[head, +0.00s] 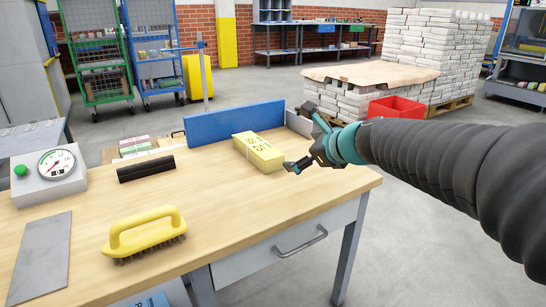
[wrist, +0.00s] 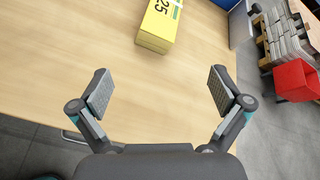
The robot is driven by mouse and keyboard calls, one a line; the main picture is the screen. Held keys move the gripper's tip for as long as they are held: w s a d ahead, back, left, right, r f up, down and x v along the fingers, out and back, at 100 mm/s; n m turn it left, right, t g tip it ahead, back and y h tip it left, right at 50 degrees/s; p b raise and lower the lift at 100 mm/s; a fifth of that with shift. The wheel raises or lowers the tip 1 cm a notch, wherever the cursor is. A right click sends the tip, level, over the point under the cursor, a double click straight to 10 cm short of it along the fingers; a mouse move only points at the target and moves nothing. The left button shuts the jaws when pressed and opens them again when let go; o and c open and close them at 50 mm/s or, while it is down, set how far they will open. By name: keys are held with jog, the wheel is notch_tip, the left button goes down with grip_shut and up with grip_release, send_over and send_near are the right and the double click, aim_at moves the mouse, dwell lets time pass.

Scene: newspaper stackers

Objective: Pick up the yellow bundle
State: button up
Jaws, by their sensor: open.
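The yellow bundle (head: 259,152) lies on the wooden workbench (head: 190,228), near its back edge. It is a flat block with dark print and a pale band across it. In the wrist view the yellow bundle (wrist: 159,25) shows at the top, ahead of the fingers and cut off by the frame edge. My gripper (head: 298,141) is at the bench's right end, just right of the bundle in the head view. In the wrist view my gripper (wrist: 158,92) has its two fingers wide apart, with only bare bench top between them.
A blue upright board (head: 232,122) stands behind the bundle. A black bar (head: 146,169), a yellow-handled brush (head: 144,232), a dial scale (head: 50,175) and a grey plate (head: 42,258) sit on the left. A red bin (head: 396,108) and stacked paper stand beyond the bench. The bench's front middle is clear.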

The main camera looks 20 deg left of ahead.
jog(key=w+a+f+m, duration=0.2)
jog(key=w+a+m, duration=0.3)
jog(key=a, duration=0.1)
jog(key=b, duration=0.1)
send_near(256, 143)
jog(key=shift+w+a+f+m+t+y, duration=0.1)
jog(key=shift+w+f+m+t+y, duration=0.1)
jog(key=shift+f, duration=0.35)
jog(key=shift+w+a+f+m+t+y, duration=0.1)
jog(key=shift+f+t+y, duration=0.1)
jog(key=shift+f, duration=0.3)
jog(key=shift+x, duration=2.95)
jog(key=shift+a+r, duration=0.1)
jog(key=shift+a, duration=0.05)
jog(key=shift+r, duration=0.1)
jog(key=c, duration=1.9)
jog(key=shift+o, duration=0.2)
jog(key=shift+r, duration=0.1)
